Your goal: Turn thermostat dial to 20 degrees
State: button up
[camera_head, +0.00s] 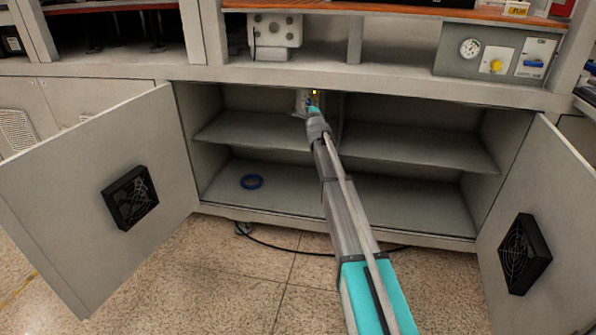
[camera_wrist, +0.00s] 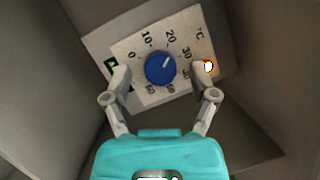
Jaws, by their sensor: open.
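The thermostat in the wrist view is a pale plate (camera_wrist: 125,50) with a blue round dial (camera_wrist: 160,68) and a printed temperature scale. The dial's white mark points up and right, to between 20 and 30. My gripper (camera_wrist: 162,78) is open, with one finger on each side of the dial. No finger clearly touches the knob. In the head view my gripper (camera_head: 313,108) is inside the open cabinet at its upper middle, where the pale thermostat housing (camera_head: 299,103) is partly hidden.
An orange-white light (camera_wrist: 208,66) glows beside the right finger. The cabinet's left door (camera_head: 80,190) and right door (camera_head: 535,200) stand open, each with a black fan. A shelf (camera_head: 420,148) spans inside. A black cable (camera_head: 290,250) crosses the floor.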

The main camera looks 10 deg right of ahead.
jog(key=shift+a+f+m+t+h+b, duration=0.1)
jog(key=shift+m+t+h+b, duration=0.4)
jog(key=shift+m, duration=1.3)
jog(key=shift+a+f+m+t+h+b, duration=0.15)
jog(key=shift+m+h+b, duration=0.65)
jog(key=shift+m, duration=1)
jog(key=m+h, duration=0.2)
jog(key=m, duration=0.2)
jog(key=m+h+b, duration=0.1)
jog(key=m+h, duration=0.1)
jog(key=m, duration=0.1)
jog(key=shift+w+m, duration=0.1)
jog(key=shift+m, duration=0.3)
jog(key=s+a+f+n+g+y+p, duration=0.2)
jog(key=s+f+n+g+y, duration=0.1)
jog(key=s+n, duration=0.5)
jog(key=s+a+f+n+g+y+p, duration=0.2)
jog(key=s+n, duration=0.6)
jog(key=s, duration=0.4)
jog(key=s+a+f+n+g+y+p, duration=0.3)
jog(key=s+n, duration=0.4)
jog(key=s, duration=0.3)
jog(key=shift+s+a+f+n+g+y, duration=0.2)
jog(key=shift+s+f+n+g+y, duration=0.2)
jog(key=shift+f+g+y, duration=0.5)
jog(key=shift+r, duration=0.25)
